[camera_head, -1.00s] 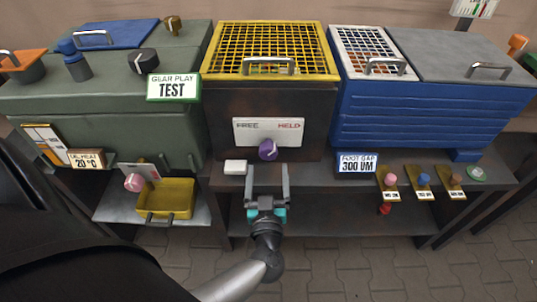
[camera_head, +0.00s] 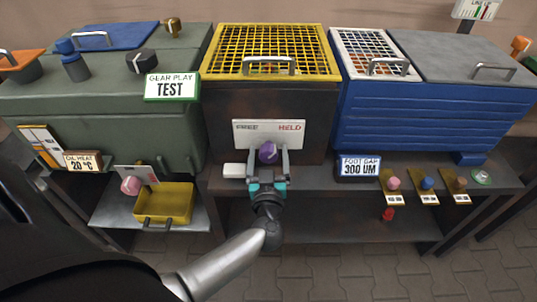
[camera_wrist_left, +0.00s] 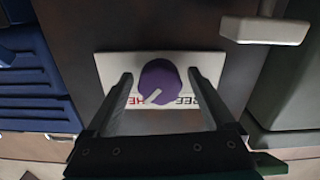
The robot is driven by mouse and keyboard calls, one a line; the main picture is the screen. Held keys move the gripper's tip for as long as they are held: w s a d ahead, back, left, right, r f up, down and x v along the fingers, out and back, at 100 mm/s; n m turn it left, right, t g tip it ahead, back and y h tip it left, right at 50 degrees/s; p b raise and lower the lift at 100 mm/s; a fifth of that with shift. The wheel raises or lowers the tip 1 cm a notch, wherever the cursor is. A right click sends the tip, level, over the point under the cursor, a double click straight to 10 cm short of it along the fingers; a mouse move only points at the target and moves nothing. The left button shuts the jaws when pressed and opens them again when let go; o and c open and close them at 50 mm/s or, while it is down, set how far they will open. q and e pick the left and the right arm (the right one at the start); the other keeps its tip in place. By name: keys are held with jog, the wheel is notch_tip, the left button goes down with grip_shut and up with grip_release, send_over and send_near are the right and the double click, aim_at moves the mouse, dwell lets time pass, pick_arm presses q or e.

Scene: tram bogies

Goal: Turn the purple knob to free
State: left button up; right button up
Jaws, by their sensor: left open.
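The purple knob (camera_head: 267,150) sits on a white plate (camera_head: 290,130) on the front of the dark box under the yellow grid. HELD in red is at the plate's right; the word at the left is hard to read. My left gripper (camera_head: 268,158) is open, with one finger on each side of the knob. In the left wrist view the knob (camera_wrist_left: 160,82) lies between the two spread fingers; contact is not clear. My right gripper is not in view.
The yellow tray (camera_head: 165,203) and pink knob (camera_head: 130,186) are further left. The blue box (camera_head: 415,120) and several small coloured knobs are at the right.

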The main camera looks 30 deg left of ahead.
pick_arm(q)
jog(key=c, duration=1.4)
